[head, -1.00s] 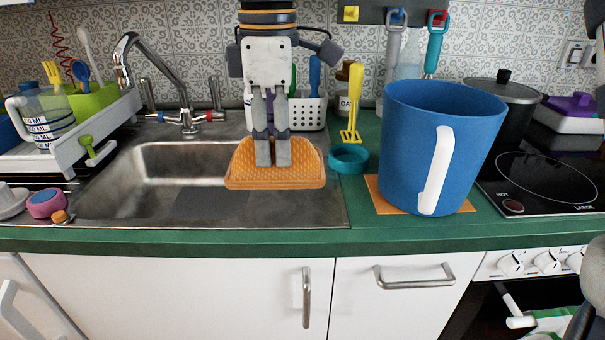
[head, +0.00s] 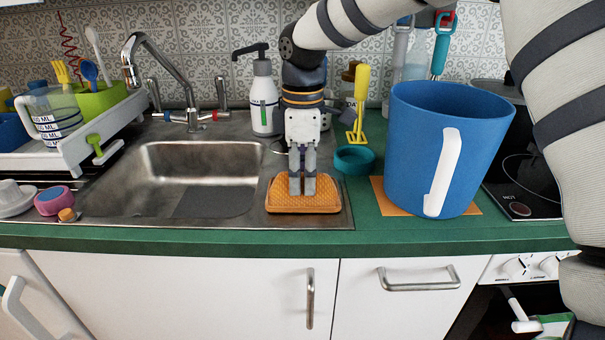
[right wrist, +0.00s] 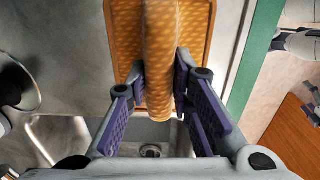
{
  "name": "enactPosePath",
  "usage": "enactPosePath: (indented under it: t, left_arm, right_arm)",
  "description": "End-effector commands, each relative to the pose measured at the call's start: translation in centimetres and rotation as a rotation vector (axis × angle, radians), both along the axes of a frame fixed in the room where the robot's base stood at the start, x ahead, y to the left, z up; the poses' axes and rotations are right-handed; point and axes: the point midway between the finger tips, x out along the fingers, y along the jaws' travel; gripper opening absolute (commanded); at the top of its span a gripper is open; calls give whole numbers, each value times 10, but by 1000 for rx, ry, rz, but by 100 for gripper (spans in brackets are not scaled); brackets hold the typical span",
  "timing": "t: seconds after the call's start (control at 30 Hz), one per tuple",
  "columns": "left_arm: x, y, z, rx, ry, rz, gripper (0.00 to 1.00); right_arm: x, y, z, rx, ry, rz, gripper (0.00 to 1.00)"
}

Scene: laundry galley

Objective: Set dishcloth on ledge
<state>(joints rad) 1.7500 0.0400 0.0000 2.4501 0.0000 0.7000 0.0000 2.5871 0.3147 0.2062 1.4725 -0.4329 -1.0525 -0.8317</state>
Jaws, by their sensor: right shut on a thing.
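The orange, textured dishcloth (head: 326,195) is on or just above the steel ledge (head: 341,216) to the right of the sink basin; I cannot tell if its full underside touches. My right gripper (head: 302,190) points straight down over its middle. In the right wrist view, the purple-padded fingers (right wrist: 165,105) are shut on a raised fold of the dishcloth (right wrist: 120,30), whose flatter part spreads beneath. My left gripper is not in view.
The empty sink basin (head: 190,165) opens to the left. A teal ring (head: 353,160), a large blue mug (head: 415,150) on an orange mat, and a yellow utensil (head: 359,105) stand to the right. A soap dispenser (head: 263,105) is behind.

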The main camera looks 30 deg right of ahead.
Motion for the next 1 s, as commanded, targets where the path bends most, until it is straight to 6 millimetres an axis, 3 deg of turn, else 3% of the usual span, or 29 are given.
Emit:
enactPosePath:
  t: [0.03, 0.1, 0.47, 0.8, 1.0]
  left_arm:
    - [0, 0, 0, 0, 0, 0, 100]
    - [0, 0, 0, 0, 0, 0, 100]
    - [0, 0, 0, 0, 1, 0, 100]
    - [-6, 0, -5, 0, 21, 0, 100]
    - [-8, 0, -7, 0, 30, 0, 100]
  right_arm:
    - [0, 0, -1, 0, 1, 0, 26]
    - [0, 0, -1, 0, 1, 0, 41]
    - [0, 0, 6, -1, -1, 0, 41]
    - [1, 0, 91, -1, -2, -1, 41]
    - [0, 0, 119, -1, 3, -1, 41]
